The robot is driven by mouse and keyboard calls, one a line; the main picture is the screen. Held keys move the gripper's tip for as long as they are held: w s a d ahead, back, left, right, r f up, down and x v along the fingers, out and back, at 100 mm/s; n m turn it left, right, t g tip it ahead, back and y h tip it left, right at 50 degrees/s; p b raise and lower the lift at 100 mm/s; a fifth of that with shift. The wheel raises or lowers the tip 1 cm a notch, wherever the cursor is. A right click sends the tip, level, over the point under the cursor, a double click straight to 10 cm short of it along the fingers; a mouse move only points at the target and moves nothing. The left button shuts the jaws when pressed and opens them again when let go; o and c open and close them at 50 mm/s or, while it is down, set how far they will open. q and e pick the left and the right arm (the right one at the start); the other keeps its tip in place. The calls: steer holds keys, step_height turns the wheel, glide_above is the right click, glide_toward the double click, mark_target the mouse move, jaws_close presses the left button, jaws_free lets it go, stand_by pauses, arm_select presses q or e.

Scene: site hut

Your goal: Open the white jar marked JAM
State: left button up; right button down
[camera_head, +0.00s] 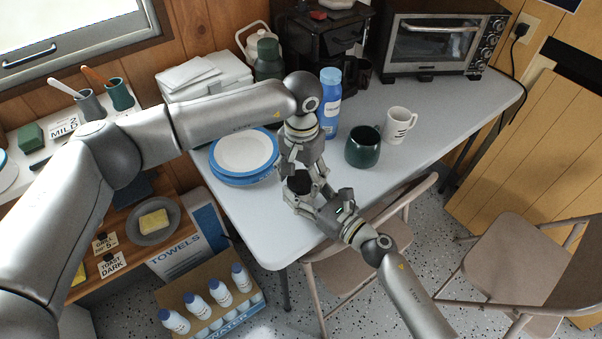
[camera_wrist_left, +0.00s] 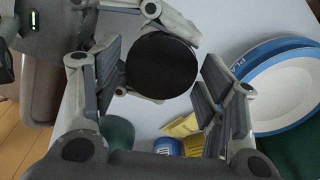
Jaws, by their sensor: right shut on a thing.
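The jar's round black lid (camera_head: 299,183) shows near the table's front edge. It also shows from above in the left wrist view (camera_wrist_left: 162,66). The jar's white body and JAM marking are hidden by my grippers. My right gripper (camera_head: 306,196) comes from the lower right and is shut around the jar below the lid. Its fingers also show beside the lid in the left wrist view. My left gripper (camera_head: 297,168) points down over the lid. In its wrist view the two finger pads (camera_wrist_left: 158,85) stand apart, on either side of the lid, and the gripper looks open.
Blue-rimmed plates (camera_head: 245,150) lie left of the grippers on the white table (camera_head: 400,170). A blue bottle (camera_head: 329,100), a dark green mug (camera_head: 363,148) and a white mug (camera_head: 398,124) stand right and behind. Small yellow things (camera_wrist_left: 183,126) show close by. A folding chair (camera_head: 345,277) stands at the front edge.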

arm_select(q)
steer(key=shift+a, duration=0.1)
steer(key=c, duration=0.7)
steer(key=o, duration=1.2)
steer(key=shift+c, duration=0.2)
step_height(320, 180, up, 8)
steer(key=shift+c, duration=0.3)
steer(key=shift+f, duration=3.9)
